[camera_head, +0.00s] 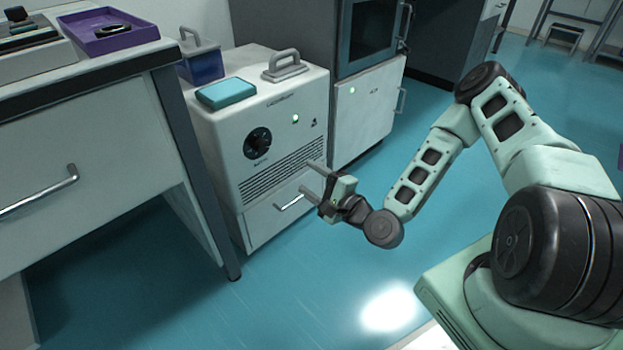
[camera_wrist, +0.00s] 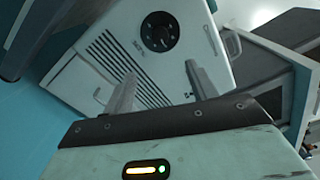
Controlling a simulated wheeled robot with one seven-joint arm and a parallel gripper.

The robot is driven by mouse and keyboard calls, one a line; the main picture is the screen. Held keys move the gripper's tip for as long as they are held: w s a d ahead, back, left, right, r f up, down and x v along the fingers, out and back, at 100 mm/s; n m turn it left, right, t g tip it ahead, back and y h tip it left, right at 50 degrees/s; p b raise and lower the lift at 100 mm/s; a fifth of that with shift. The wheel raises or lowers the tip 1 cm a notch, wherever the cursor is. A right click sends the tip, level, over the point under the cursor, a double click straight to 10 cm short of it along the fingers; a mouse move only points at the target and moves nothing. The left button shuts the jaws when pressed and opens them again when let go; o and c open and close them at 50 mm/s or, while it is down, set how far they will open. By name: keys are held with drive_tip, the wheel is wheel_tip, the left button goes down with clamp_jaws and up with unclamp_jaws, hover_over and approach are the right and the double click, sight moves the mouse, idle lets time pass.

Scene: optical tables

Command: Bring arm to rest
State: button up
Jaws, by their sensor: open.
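My gripper (camera_head: 311,178) is at the end of my pale green arm, in front of a white cabinet unit (camera_head: 222,150) with a black dial and vent slots. Its two fingers are apart and nothing shows between them. In the wrist view my gripper (camera_wrist: 160,86) also shows open and empty, with the unit's front panel (camera_wrist: 105,50) beyond the fingers. My arm is bent, reaching out to the left over the floor. I cannot tell whether the fingertips touch the unit's front.
A teal box (camera_head: 226,92) and a grey-handled lid (camera_head: 284,66) lie on the unit. A drawer handle (camera_head: 290,202) is close to my gripper. A bench (camera_head: 80,90) with a purple tray (camera_head: 110,40) stands at left. Blue floor (camera_head: 290,290) is clear in front.

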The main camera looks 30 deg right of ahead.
drive_tip(key=shift+a, duration=0.1)
drive_tip(key=s+a+r+n+g+y, duration=0.1)
drive_tip(key=s+a+n+g, duration=0.4)
drive_tip(key=a+n+g, duration=0.95)
drive_tip(key=s+d+r+n+g+h, duration=0.3)
drive_tip(key=s+r+n+h, duration=0.3)
drive_tip(key=s+r+n, duration=1)
drive_tip(key=s+r+m+p, duration=0.2)
drive_tip(key=r+p, duration=1.6)
drive_tip(key=r, duration=0.1)
drive_tip(key=s+r+m+p, duration=0.2)
drive_tip(key=s+r+p, duration=0.1)
drive_tip(key=r+p, duration=1.6)
drive_tip(key=shift+s+a, duration=0.15)
